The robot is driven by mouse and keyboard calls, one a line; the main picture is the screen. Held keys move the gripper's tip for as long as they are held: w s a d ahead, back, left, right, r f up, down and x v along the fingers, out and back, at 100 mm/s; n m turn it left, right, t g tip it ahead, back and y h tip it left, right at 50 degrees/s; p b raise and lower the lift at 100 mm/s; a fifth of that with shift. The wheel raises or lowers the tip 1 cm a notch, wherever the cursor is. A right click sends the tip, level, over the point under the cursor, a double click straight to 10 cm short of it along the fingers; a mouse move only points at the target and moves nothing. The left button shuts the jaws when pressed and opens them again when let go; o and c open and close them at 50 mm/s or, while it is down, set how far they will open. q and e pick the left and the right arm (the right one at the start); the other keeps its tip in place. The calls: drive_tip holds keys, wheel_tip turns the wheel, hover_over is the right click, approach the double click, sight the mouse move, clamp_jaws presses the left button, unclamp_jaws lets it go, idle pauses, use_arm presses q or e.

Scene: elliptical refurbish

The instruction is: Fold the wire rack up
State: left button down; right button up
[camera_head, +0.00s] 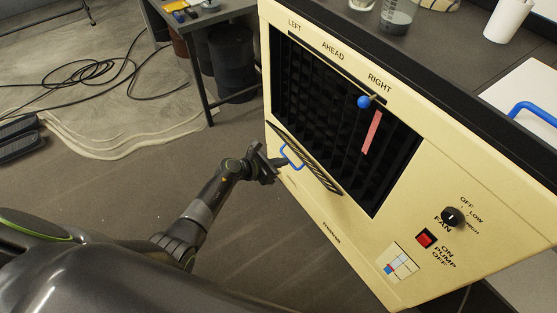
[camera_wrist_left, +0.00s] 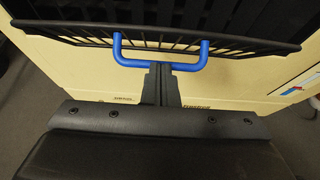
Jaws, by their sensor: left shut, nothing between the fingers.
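The wire rack (camera_head: 318,172) is a dark wire shelf that juts out from the lower edge of the black grille on a cream panel. In the left wrist view the rack (camera_wrist_left: 235,46) spans the top. A blue U-shaped handle (camera_head: 291,156) is on its outer side; it also shows in the left wrist view (camera_wrist_left: 188,67). My left gripper (camera_head: 280,162) is shut and empty at the handle. In the left wrist view its fingertips (camera_wrist_left: 159,67) overlap the middle of the handle's bar; I cannot tell if they touch it. My right gripper is not in view.
The cream panel (camera_head: 341,224) has a blue-knobbed lever (camera_head: 364,102), a fan dial (camera_head: 453,216) and a red pump switch (camera_head: 426,239). A dark counter with a glass beaker (camera_head: 397,15) and white cup (camera_head: 508,18) lies behind. Cables (camera_head: 95,75) lie on the floor at left.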

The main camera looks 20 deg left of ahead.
sight(298, 152)
use_arm(q)
drive_tip(key=shift+g+y, duration=0.5)
drive_tip(key=shift+g, duration=0.2)
drive_tip(key=w+r+p, duration=0.1)
drive_tip(key=p, duration=0.1)
drive_tip(key=w+d+r+p, duration=0.1)
drive_tip(key=d+r+p, duration=0.1)
drive_tip(key=r+p, duration=0.1)
drive_tip(key=shift+w+d+p, duration=0.15)
drive_tip(key=shift+w+p, duration=0.2)
drive_tip(key=shift+w, duration=0.05)
drive_tip(key=shift+w+d+r, duration=0.4)
drive_tip(key=shift+w+d, duration=0.2)
drive_tip(key=shift+w, duration=0.15)
drive_tip(key=shift+w+d+r, duration=0.4)
drive_tip(key=shift+w+d, duration=0.15)
drive_tip(key=shift+w, duration=0.2)
drive_tip(key=shift+a+p, duration=0.1)
drive_tip(key=shift+p, duration=0.2)
